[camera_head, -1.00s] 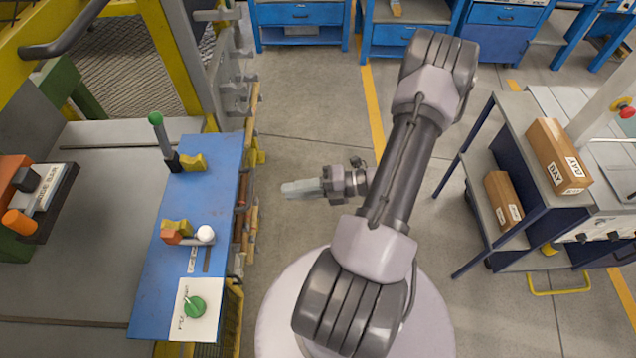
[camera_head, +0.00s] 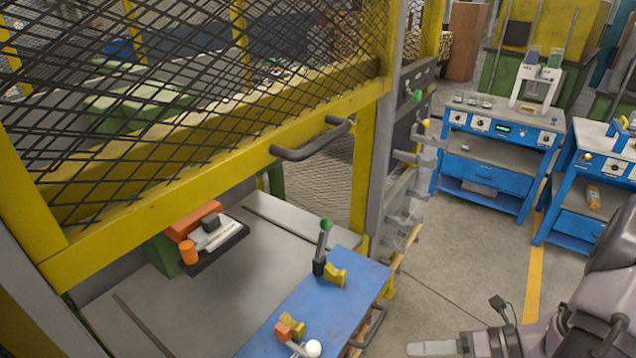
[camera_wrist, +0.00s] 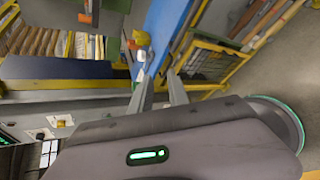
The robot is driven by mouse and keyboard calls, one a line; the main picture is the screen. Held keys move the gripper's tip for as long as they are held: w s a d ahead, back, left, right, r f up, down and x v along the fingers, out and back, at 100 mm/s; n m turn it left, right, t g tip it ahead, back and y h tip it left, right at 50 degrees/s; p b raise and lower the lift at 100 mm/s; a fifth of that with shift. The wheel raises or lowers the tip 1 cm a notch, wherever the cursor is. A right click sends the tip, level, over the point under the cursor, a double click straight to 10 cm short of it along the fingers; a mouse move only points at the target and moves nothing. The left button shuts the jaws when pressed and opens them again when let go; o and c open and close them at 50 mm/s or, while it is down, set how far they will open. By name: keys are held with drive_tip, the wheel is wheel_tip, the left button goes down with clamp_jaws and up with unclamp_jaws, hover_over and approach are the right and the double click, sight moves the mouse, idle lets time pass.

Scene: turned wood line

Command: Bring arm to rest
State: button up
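My arm shows at the lower right of the head view, partly cut off by the frame. My gripper (camera_head: 432,348) is at the bottom edge there, right of the blue panel (camera_head: 345,285), with its fingers pointing left. In the wrist view, the two fingers of my gripper (camera_wrist: 160,80) stand apart with a gap between them, and nothing is held. Beyond the fingertips in that view are the blue panel (camera_wrist: 165,25) and a yellow frame (camera_wrist: 212,60).
A yellow guard frame with mesh (camera_head: 190,180) and a handle fills the left. The panel carries a green-knobbed lever (camera_head: 324,240) and a white-knobbed lever (camera_head: 312,348). Blue workbenches (camera_head: 490,170) stand at the back right. Grey floor (camera_head: 450,285) lies between.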

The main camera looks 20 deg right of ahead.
drive_tip(key=a+r+n+h+b, duration=0.1)
drive_tip(key=a+r+n+h, duration=0.1)
drive_tip(key=a+r+n, duration=0.2)
drive_tip(key=s+a+r+n+h+b, duration=0.1)
drive_tip(key=a+r+n, duration=0.4)
drive_tip(key=a+n, duration=0.6)
drive_tip(key=a+r+n+g+h+b, duration=0.1)
drive_tip(key=a+r+n+h+b, duration=0.2)
drive_tip(key=n, duration=1.5)
drive_tip(key=a+r+h, duration=0.2)
drive_tip(key=a, duration=0.3)
drive_tip(key=shift+s+r, duration=0.15)
drive_tip(key=shift+s, duration=0.25)
